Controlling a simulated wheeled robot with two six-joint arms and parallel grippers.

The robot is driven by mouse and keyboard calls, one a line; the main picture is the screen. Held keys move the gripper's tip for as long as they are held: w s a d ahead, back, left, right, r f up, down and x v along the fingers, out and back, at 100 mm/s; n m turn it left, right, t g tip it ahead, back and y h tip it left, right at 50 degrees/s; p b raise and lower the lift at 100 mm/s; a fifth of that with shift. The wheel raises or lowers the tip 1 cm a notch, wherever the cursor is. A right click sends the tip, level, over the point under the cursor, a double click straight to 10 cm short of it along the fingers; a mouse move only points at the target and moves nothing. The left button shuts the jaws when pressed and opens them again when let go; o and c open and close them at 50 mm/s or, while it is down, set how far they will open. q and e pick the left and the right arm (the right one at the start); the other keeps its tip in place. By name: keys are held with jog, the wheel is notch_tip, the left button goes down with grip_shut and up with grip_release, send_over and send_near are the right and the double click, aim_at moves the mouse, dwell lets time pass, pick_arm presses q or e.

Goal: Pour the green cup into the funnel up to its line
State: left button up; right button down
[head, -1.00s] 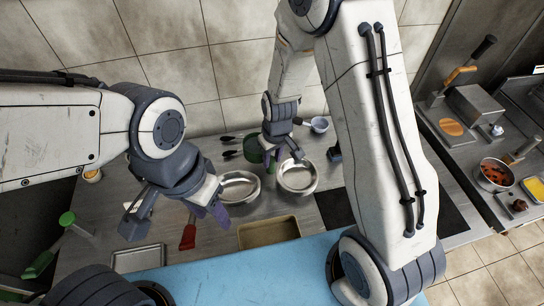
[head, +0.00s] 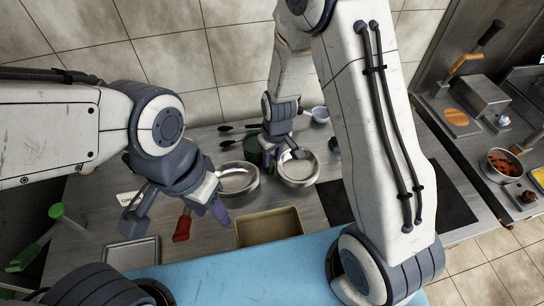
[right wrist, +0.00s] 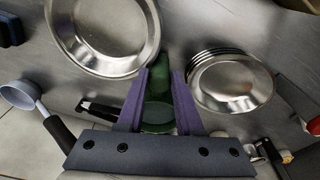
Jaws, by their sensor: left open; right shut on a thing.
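The green cup (head: 252,149) is at the back of the steel counter, partly hidden by my right gripper (head: 277,153). In the right wrist view the green cup (right wrist: 157,112) is between the two purple fingers of my right gripper (right wrist: 160,82), which is shut on it. Its fill line and contents cannot be made out. My left gripper (head: 175,215) is open and empty above the left part of the counter, apart from the cup. I cannot pick out a funnel for certain in either view.
Two steel bowls, left (head: 238,180) and right (head: 298,170), stand near the right gripper. A tan tray (head: 269,228), a red-handled tool (head: 182,228) and a steel tray (head: 132,253) lie in front. A pale blue handled vessel (head: 320,114) is behind.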

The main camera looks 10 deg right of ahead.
jog(key=shift+f+b, duration=0.4)
jog(key=shift+f, duration=0.1)
jog(key=shift+c, duration=2.4)
grip_release()
jog(key=shift+r, duration=0.1)
notch_tip(320, 180, up, 10)
jog(key=s, duration=0.1)
jog(key=shift+d+r+b, duration=0.15)
jog(key=shift+d+b, duration=0.1)
jog(key=shift+b, duration=0.05)
jog(key=shift+s, duration=0.1)
